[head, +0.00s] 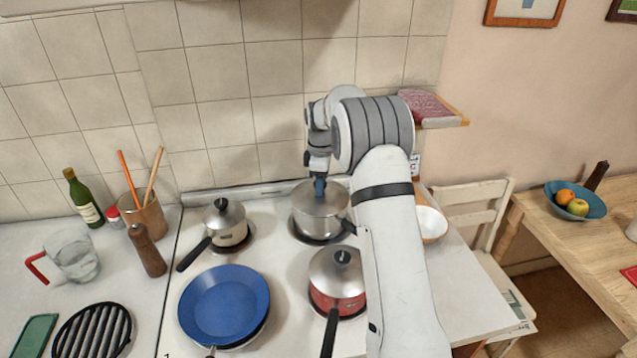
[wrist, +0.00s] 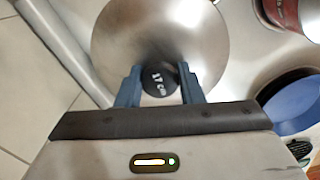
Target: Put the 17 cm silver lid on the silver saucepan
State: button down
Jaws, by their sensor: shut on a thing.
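The silver saucepan (head: 318,226) stands on the back right burner, its black handle pointing to the front right. The silver lid (head: 302,199) is level over its mouth, and I see no clear gap between lid and rim; whether it is fully seated cannot be told. My gripper (head: 319,186) comes down from above and is shut on the lid's black knob. In the wrist view the knob (wrist: 160,78) reads "17 cm" and sits between the two blue fingers, with the round lid (wrist: 150,30) spread beyond it. The lid hides the inside of the pan.
A small lidded saucepan (head: 229,229) stands to the left on the hob. A red lidded saucepan (head: 338,290) is in front, beside my arm. A blue frying pan (head: 225,304) is at front left. A white bowl (head: 432,223) is to the right. The tiled wall is close behind.

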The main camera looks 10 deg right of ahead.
jog(key=c, duration=0.9)
grip_release()
jog(key=shift+o, duration=0.5)
jog(key=o, duration=0.5)
jog(key=shift+r, duration=0.15)
jog(key=shift+r+p, duration=2.25)
jog(key=shift+r, duration=1.15)
